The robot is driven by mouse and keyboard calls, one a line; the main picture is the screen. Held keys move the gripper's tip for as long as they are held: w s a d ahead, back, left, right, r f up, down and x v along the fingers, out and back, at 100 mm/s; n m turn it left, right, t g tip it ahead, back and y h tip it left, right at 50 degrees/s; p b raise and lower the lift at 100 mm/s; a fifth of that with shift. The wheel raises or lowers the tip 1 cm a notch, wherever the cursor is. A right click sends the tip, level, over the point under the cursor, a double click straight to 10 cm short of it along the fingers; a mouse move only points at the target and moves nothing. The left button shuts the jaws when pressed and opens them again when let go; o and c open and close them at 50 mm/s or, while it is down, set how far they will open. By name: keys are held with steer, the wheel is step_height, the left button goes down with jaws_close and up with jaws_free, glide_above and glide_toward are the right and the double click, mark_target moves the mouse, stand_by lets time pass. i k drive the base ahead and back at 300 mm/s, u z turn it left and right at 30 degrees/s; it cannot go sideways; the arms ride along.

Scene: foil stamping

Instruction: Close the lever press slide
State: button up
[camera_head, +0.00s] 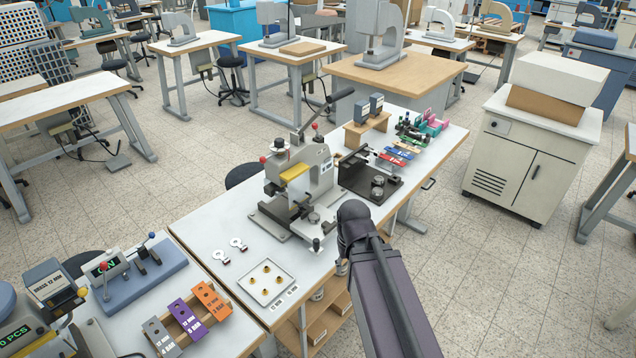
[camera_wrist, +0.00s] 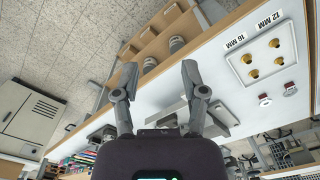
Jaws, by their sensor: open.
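The lever press (camera_head: 308,172) stands on the white bench in the head view. It has a grey frame, a yellow bar, red knobs and a long black-gripped lever angled up to the right. Low on its front, a grey slide (camera_head: 314,226) with a knob appears to stick out toward the bench's front edge. My arm crosses the head view just right of the press, and my gripper's fingers do not show clearly there. In the wrist view my gripper (camera_wrist: 160,68) is open and empty, its two fingers spread over the bench edge. Grey metal parts partly show behind the fingers.
A white tray (camera_head: 247,283) with several brass pieces lies left of the press, near two metal tags. A black fixture (camera_head: 372,183) stands close on the press's right. Shelves with wooden bins (camera_wrist: 165,20) sit under the bench edge.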

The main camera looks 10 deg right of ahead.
mark_target(317, 233)
steer(key=u, duration=0.5)
steer(key=k, duration=0.85)
steer(key=z, duration=0.4)
steer(key=i, duration=0.5)
steer(key=u, duration=0.05)
